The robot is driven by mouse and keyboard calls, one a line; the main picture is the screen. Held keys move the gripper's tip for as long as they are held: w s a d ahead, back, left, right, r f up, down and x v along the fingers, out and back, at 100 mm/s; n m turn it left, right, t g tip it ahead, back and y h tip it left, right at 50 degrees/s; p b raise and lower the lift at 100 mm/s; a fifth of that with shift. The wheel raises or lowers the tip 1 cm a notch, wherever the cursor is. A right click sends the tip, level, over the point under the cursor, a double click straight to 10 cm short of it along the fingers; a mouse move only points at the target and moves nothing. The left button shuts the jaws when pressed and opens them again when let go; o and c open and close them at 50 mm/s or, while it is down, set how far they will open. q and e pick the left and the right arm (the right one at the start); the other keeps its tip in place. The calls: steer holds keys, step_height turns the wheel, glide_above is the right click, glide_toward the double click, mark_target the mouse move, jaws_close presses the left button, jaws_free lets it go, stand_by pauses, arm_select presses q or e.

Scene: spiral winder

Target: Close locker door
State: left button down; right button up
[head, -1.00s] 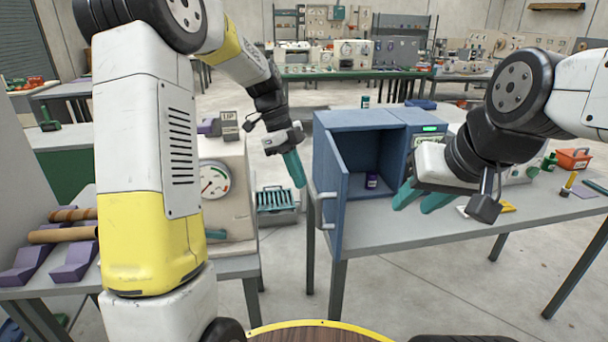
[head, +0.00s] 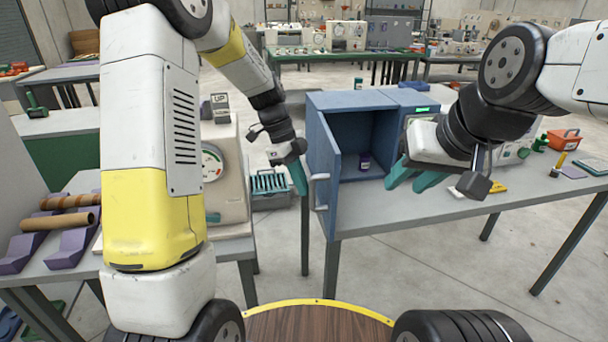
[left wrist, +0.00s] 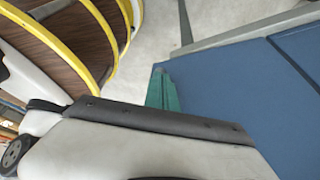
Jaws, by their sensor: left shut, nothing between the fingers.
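The blue locker (head: 352,101) stands on a grey table. Its door (head: 324,178) is open, swung out toward me on the left side, with a pale handle (head: 319,191) on its outer face. A small purple jar (head: 364,163) is inside. My left gripper (head: 301,183) is shut and empty, just left of the door's outer face; I cannot tell if it touches. In the left wrist view its teal fingers (left wrist: 162,91) are beside a blue surface (left wrist: 215,95) of the locker. My right gripper (head: 404,181) is open and empty, in front of the locker's right part.
The grey table (head: 390,218) carries an orange box (head: 563,139) and small tools at the right. A beige machine with a gauge (head: 212,166) stands left of my left gripper. Floor right of the table's front is clear.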

arm_select(q)
steer(key=w+d+n+t, duration=0.2)
steer(key=d+n, duration=0.3)
steer(key=d, duration=0.4)
steer(key=w+d+n+t, duration=0.2)
steer(key=d+n, duration=0.3)
steer(key=d, duration=0.4)
steer(key=w+d+n+t+y, duration=0.1)
steer(key=w+d+n, duration=0.2)
steer(key=w, duration=0.5)
steer(key=w+d+n+t+y, duration=0.1)
steer(key=w+d+n, duration=0.3)
steer(key=w+n, duration=0.2)
steer(key=shift+w+d+y, duration=0.2)
steer(key=shift+w+y, duration=0.2)
steer(key=shift+w, duration=0.45)
steer(key=shift+r, duration=0.15)
steer(key=shift+w+a+r, duration=0.1)
